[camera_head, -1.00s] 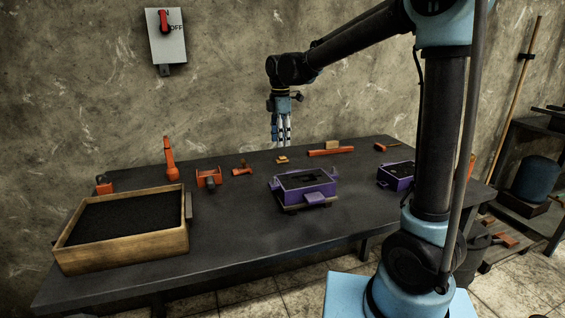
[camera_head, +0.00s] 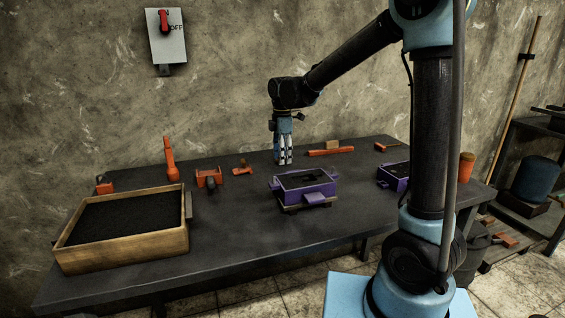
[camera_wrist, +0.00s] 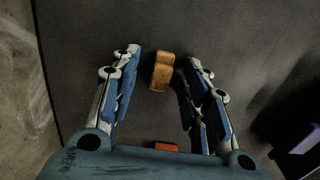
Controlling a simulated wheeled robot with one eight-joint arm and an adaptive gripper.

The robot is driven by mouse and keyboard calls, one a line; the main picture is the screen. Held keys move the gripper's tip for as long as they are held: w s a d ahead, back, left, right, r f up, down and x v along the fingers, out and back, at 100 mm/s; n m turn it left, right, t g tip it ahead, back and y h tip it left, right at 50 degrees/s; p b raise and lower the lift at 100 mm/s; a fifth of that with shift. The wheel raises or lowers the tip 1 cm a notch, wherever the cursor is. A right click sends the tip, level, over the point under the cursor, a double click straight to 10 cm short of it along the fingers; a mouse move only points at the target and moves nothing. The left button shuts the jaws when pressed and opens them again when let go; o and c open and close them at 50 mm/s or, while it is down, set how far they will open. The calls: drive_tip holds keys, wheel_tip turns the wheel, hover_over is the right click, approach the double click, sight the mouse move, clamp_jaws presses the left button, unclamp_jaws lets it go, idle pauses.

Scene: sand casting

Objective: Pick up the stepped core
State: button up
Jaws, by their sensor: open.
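The stepped core is a small tan, notched block (camera_wrist: 162,72) lying on the dark table in the wrist view, between the two finger sets near their tips. My gripper (camera_wrist: 160,66) is open around it, with a gap on both sides; the right fingers look closer. I cannot tell how far above the table the fingertips are. In the head view my gripper (camera_head: 284,162) points down just behind the purple flask (camera_head: 305,187), and it hides the core there.
An orange bar (camera_head: 331,152) lies right of my gripper, with a tan block (camera_head: 332,145) by it. Orange tools (camera_head: 209,178) stand to the left. A wooden sand box (camera_head: 125,250) fills the left end. A second purple flask (camera_head: 394,177) stands at right.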

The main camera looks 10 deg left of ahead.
drive_tip(key=c, duration=0.8)
drive_tip(key=shift+r, duration=0.1)
